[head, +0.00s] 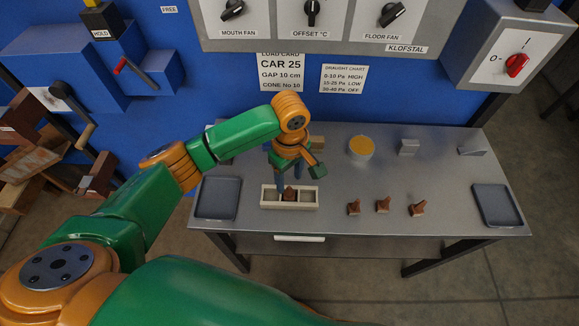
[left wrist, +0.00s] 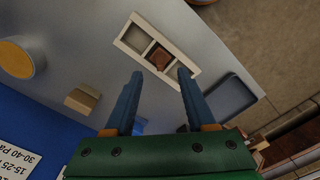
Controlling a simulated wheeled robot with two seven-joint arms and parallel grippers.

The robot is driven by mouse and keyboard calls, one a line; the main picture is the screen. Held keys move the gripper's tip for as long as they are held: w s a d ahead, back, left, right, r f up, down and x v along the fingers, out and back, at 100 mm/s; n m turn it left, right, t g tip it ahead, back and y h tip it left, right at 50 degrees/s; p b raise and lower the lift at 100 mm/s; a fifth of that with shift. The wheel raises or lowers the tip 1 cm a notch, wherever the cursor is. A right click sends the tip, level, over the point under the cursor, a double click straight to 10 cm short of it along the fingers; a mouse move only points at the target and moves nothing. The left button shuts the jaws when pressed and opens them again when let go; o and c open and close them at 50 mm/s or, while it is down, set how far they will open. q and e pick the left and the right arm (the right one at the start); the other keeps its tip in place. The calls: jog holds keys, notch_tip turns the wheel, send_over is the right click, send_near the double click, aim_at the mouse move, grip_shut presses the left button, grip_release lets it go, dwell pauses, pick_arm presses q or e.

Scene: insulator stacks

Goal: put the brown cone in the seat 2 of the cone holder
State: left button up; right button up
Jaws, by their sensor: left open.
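The cone holder (head: 290,208) is a pale tray with a row of three square seats near the table's front edge. A brown cone (head: 289,193) sits in its middle seat. The outer seat away from my right finger looks empty in the left wrist view, where the holder (left wrist: 148,46) and cone (left wrist: 159,58) also show. My left gripper (head: 289,182) is above the holder, its fingers pointing down. In the left wrist view the gripper (left wrist: 159,74) is open and empty, its fingers apart with the cone showing between the tips. My right gripper is out of view.
Dark trays lie at the left (head: 218,198) and right (head: 497,205). A yellow-topped round thing (head: 361,147), a grey block (head: 409,147) and a grey wedge (head: 472,151) stand farther back.

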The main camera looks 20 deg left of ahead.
aim_at(289, 187)
pick_arm(q)
notch_tip(289, 187, up, 8)
jog(key=shift+f, duration=0.25)
